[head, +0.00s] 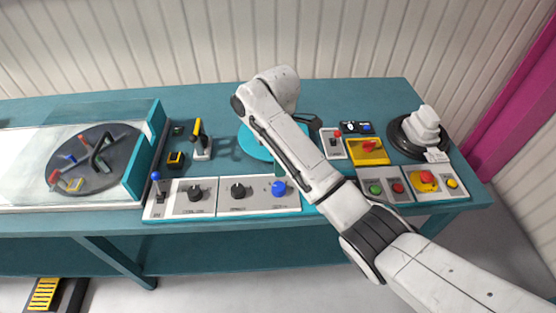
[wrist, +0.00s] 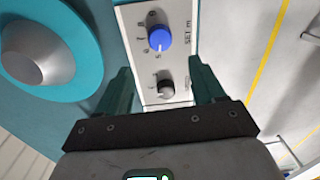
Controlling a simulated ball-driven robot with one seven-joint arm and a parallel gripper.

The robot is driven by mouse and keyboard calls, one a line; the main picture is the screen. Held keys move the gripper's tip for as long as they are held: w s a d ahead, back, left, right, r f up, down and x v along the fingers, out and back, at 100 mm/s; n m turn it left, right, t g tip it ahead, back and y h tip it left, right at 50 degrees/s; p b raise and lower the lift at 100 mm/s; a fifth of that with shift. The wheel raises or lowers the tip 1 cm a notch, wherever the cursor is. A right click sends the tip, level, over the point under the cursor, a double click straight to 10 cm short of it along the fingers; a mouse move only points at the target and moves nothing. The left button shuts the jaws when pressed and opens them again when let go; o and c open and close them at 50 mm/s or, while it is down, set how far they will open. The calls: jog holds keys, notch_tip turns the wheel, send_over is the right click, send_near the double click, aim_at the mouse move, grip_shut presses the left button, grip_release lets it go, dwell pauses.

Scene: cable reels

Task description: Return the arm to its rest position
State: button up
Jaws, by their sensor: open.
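My white arm (head: 318,172) reaches from the lower right over the front of the teal bench (head: 365,95), with its bent elbow-like end above the cyan disc. My gripper (wrist: 159,66) shows in the wrist view with its two teal fingers spread apart and nothing between them. It hangs over the control panel, with the dark knob (wrist: 165,86) between the fingers and the blue knob (wrist: 159,39) just beyond. In the head view the gripper is mostly hidden behind the arm, near the panel's blue knob (head: 279,188).
A cyan disc (head: 249,145) with a grey cone (wrist: 38,54) lies beside the panel. A clear-covered turntable (head: 115,149) is at left. A joystick (head: 201,146), button boxes (head: 385,188) and a white stacked device (head: 424,119) crowd the bench. The bench's back strip is clear.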

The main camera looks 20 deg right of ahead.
dwell(0.3)
jog(key=s+a+f+m, duration=0.1)
jog(key=s+f, duration=0.1)
jog(key=s+f+m, duration=0.1)
jog(key=s+f, duration=0.1)
jog(key=s+a+f+y, duration=0.1)
jog(key=s+f, duration=0.1)
jog(key=s, duration=0.1)
jog(key=shift+a+f+m, duration=0.3)
jog(key=shift+f+m, duration=0.05)
jog(key=shift+m, duration=0.05)
jog(key=s+d+f+m+t, duration=0.1)
jog(key=s+d+f+m, duration=0.2)
jog(key=s, duration=0.7)
jog(key=s+d+f+m, duration=0.1)
jog(key=s+f+m, duration=0.35)
jog(key=s, duration=0.55)
jog(key=s+d+r+m, duration=0.1)
jog(key=s+d+m, duration=0.1)
jog(key=s, duration=0.4)
jog(key=s+d+r+m+h, duration=0.1)
jog(key=s+d+m, duration=0.2)
jog(key=s, duration=0.3)
jog(key=shift+d+r, duration=0.25)
jog(key=shift+d, duration=0.45)
jog(key=shift+m, duration=0.25)
